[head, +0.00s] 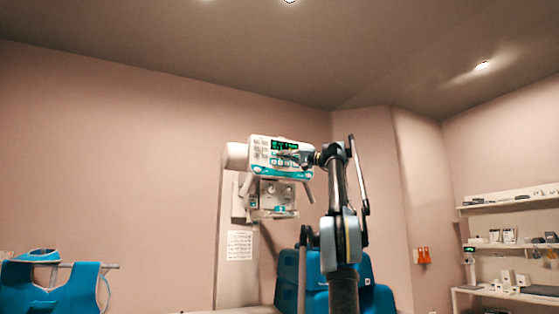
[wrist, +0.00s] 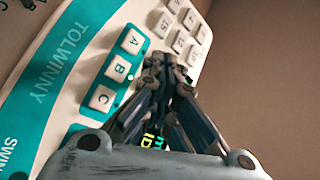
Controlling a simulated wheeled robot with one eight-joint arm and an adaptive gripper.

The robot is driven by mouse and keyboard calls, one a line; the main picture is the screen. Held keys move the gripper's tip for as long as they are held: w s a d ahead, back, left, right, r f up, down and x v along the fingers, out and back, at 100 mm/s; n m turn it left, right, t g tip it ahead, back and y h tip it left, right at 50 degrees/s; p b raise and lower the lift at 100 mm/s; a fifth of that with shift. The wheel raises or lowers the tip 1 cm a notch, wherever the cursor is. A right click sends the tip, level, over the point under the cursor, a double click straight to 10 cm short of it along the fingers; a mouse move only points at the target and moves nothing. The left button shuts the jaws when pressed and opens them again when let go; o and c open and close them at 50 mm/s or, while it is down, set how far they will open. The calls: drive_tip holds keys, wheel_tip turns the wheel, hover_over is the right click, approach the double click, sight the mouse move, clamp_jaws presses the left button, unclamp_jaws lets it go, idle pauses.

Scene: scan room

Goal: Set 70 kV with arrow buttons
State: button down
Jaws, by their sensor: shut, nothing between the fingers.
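The white and teal control panel (head: 262,170) is mounted on the wall unit, with a small dark display (head: 278,145) showing green characters too small to read. My gripper (head: 297,156) is shut and empty, in front of the panel's right half. In the wrist view the closed fingertips (wrist: 163,62) are at or very near the panel face (wrist: 75,60), beside the A, B and C buttons (wrist: 116,71). I cannot tell whether they touch it. The fingers cover part of the panel and most of the display (wrist: 149,139). I cannot make out the arrow buttons.
Several white keys (wrist: 180,38) lie beyond the fingertips. A blue chair (head: 288,270) stands below the panel, behind my arm. A blue apron (head: 75,285) hangs at the left. Shelves (head: 508,204) with small items are at the right.

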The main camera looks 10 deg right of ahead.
drive_tip(key=shift+s, duration=0.15)
drive_tip(key=shift+s+d, duration=0.25)
drive_tip(key=shift+s, duration=0.35)
drive_tip(key=shift+s, duration=0.1)
drive_tip(key=s, duration=0.1)
drive_tip(key=s+d, duration=0.1)
drive_tip(key=s, duration=0.2)
drive_tip(key=shift+s+d, duration=0.25)
drive_tip(key=shift+s, duration=0.05)
idle(2.0)
